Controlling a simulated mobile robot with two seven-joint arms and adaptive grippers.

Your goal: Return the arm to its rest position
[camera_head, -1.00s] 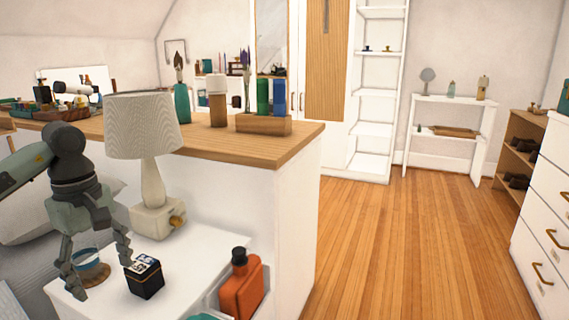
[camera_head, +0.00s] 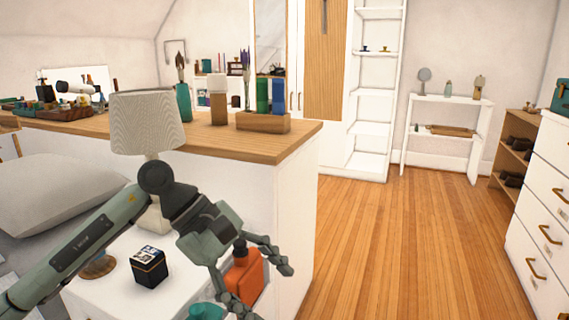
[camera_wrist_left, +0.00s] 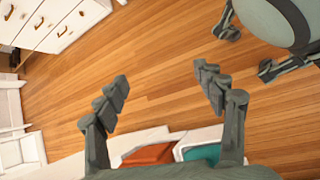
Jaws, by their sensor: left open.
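My left arm reaches in from the lower left in the head view. My left gripper (camera_head: 268,292) is open and in front of the orange bottle (camera_head: 243,274), partly covering it. In the left wrist view the spread fingers of my left gripper (camera_wrist_left: 163,82) have nothing between them, with wooden floor beyond. The black box with a patterned top (camera_head: 148,268) stands upright on the white bedside table (camera_head: 110,292), apart from the gripper.
The lamp (camera_head: 146,122) stands behind my arm, its base largely covered. A wooden-topped cabinet (camera_head: 295,143) rises behind the bedside table. A round dish (camera_head: 97,266) sits partly behind my forearm. The floor (camera_head: 410,240) to the right is clear, up to the white drawers (camera_head: 540,225).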

